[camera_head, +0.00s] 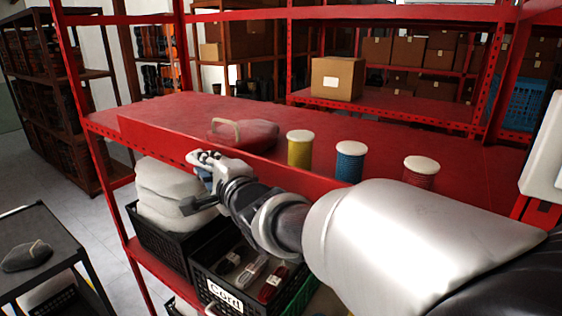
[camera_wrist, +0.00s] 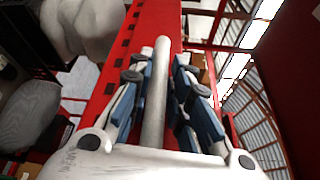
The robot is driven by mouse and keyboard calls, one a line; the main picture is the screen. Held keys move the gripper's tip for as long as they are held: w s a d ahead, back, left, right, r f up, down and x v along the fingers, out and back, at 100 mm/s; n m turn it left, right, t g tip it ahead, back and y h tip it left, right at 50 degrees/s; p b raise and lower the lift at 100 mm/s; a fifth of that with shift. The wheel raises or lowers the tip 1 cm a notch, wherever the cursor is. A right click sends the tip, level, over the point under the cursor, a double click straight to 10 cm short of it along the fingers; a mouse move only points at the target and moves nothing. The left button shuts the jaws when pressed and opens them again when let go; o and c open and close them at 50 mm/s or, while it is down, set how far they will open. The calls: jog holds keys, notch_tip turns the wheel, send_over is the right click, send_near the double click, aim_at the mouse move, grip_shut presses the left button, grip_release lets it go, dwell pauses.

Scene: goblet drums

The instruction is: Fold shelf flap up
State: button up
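The red shelf flap (camera_head: 160,136) is a long thin panel along the front edge of the red shelf. It looks roughly upright, with its upper edge above the shelf board; its exact angle is hard to tell. My gripper (camera_head: 204,160) is in front of the flap's outer face, close to it; contact cannot be told. In the wrist view my gripper (camera_wrist: 158,85) has its blue-padded fingers apart, with a grey rod between them. A red strip with dark slots (camera_wrist: 122,65) runs behind the fingers. My arm hides the right part of the flap.
Below are black crates (camera_head: 165,243), one holding white sacks (camera_head: 172,192). A dark cart (camera_head: 40,230) stands left.

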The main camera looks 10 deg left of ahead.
jog(key=o, duration=0.3)
jog(key=shift+o, duration=0.2)
jog(key=v, duration=1.2)
